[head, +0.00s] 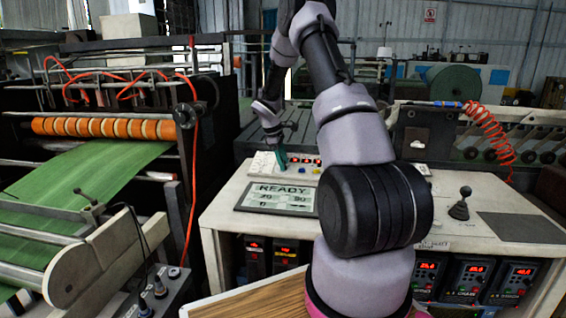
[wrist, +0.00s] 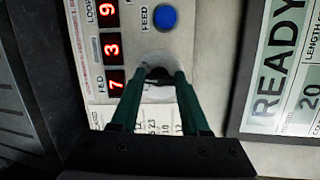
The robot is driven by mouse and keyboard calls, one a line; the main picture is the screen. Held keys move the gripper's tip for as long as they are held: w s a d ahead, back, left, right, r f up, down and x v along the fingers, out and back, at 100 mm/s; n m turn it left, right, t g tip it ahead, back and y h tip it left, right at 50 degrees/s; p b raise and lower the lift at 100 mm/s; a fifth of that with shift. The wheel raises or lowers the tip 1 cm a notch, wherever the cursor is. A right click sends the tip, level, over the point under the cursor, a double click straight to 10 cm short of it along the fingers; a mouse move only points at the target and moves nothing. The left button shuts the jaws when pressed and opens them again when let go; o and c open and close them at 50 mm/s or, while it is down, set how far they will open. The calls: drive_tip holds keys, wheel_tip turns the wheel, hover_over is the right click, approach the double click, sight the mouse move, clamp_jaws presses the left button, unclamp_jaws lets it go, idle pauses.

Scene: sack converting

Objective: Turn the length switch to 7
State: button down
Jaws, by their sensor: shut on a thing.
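My gripper (wrist: 160,73) comes down onto the console with its two green fingers, one on each side of a small dark knob (wrist: 157,77) on a pale round base. The fingers are shut on this knob, which I take to be the length switch. A white label (wrist: 155,118) with printed numbers lies partly hidden under the fingers, so I cannot read the knob's setting. In the head view my gripper (head: 281,160) reaches the raised panel at the console's back left, and the knob is hidden there.
Beside the knob are a blue button (wrist: 166,17) marked FEED and red digit displays (wrist: 114,48). A READY screen (head: 277,197) lies in front of the panel. A joystick (head: 460,204) stands at the console's right. Green sheet machinery (head: 90,170) is at the left.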

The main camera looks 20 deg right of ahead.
drive_tip(key=m, duration=0.3)
drive_tip(key=shift+m+g+y, duration=0.3)
drive_tip(key=shift+y, duration=0.1)
drive_tip(key=shift+m+y, duration=0.4)
drive_tip(key=shift+m, duration=1.5)
drive_tip(key=shift+c, duration=2)
unclamp_jaws()
drive_tip(key=shift+r, duration=0.1)
wheel_tip(320, 180, up, 10)
drive_tip(key=a, duration=0.1)
drive_tip(key=shift+w+a+r, duration=0.25)
drive_tip(key=shift+a, duration=0.1)
